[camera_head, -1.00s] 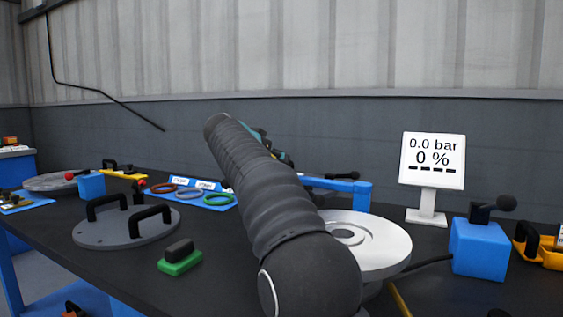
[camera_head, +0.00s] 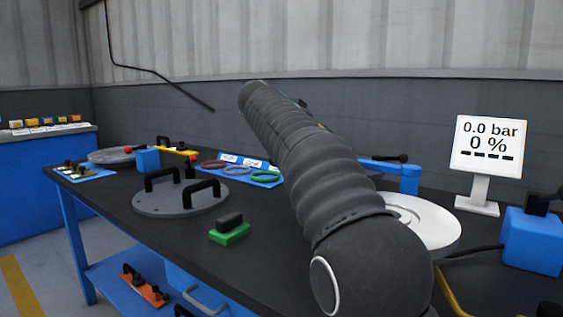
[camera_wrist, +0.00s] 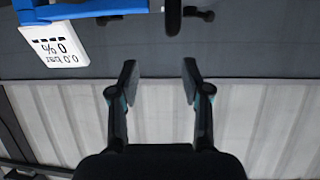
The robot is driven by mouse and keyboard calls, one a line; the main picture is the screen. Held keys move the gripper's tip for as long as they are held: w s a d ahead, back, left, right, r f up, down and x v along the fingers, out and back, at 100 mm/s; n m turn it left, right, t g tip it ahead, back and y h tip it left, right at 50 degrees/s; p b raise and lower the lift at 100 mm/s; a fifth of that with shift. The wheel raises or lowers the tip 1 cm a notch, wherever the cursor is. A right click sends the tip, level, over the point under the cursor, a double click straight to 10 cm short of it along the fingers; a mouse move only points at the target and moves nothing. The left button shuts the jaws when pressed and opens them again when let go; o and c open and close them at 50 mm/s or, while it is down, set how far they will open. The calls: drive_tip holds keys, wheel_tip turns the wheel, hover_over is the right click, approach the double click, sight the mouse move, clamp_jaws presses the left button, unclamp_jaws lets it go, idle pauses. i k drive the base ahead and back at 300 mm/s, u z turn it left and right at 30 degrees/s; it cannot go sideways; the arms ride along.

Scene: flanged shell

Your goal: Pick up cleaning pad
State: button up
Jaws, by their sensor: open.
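The cleaning pad looks to be the green block with a dark grip on top (camera_head: 230,231), lying on the black tabletop left of my arm in the head view. It does not show in the wrist view. My gripper (camera_wrist: 159,82) is open and empty in the wrist view, its two fingers apart in front of the wall. In the head view my arm reaches up and away toward the wall, and the gripper itself is hidden behind it. The arm is well apart from the green pad.
A grey round plate with two black handles (camera_head: 181,197) stands just behind the pad. A blue tray with coloured rings (camera_head: 268,184) lies further back. A white flanged disc (camera_head: 440,228) is right of my arm, near a pressure display (camera_head: 488,145). Bare tabletop surrounds the pad.

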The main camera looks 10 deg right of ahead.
sight(230, 228)
drive_tip(key=k, duration=0.95)
drive_tip(key=u, duration=0.05)
